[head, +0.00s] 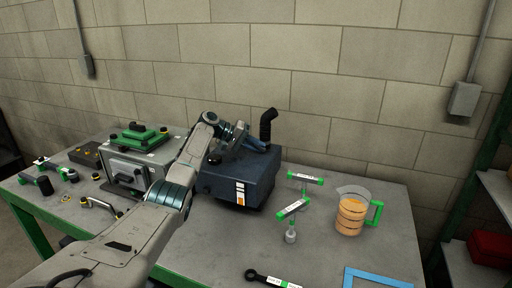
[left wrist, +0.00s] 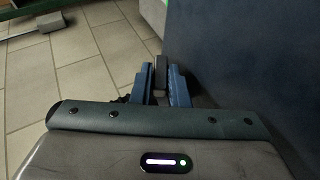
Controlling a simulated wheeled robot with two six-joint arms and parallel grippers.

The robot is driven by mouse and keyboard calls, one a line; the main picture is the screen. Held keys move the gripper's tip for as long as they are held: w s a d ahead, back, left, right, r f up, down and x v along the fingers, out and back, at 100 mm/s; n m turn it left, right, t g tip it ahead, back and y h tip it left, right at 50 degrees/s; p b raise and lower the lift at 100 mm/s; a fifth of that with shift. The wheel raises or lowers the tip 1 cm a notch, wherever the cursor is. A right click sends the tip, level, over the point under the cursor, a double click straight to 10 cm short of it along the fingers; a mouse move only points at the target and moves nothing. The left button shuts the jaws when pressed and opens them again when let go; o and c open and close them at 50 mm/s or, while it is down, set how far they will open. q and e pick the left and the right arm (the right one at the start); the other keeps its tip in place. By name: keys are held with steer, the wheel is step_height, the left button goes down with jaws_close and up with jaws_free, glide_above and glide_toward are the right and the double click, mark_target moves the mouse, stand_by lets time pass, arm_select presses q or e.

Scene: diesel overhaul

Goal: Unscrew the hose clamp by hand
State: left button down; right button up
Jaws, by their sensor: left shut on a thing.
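My left arm reaches over the table to the dark blue box-shaped unit (head: 238,180), which has a black hose (head: 267,124) standing up from its top. In the left wrist view, my left gripper (left wrist: 160,82) is shut on a small dark grey piece (left wrist: 160,66) between its blue fingers. The unit's dark blue side (left wrist: 235,65) fills the right of that view, close beside the fingers. I cannot make out the hose clamp's band, and whether the held piece belongs to the clamp cannot be told. In the head view my wrist partly hides the unit's top. My right gripper is not in view.
A measuring jug (head: 352,212) with orange liquid stands on the right of the table. A grey machine (head: 128,168) with green on top stands left.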

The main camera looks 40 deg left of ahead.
arm_select(q)
steer(key=c, duration=1.7)
jaws_free()
steer(key=shift+w+f, duration=0.1)
steer(key=b+v, duration=0.4)
steer(key=v, duration=0.6)
steer(key=shift+s+a, duration=0.2)
steer(key=shift+a, duration=0.05)
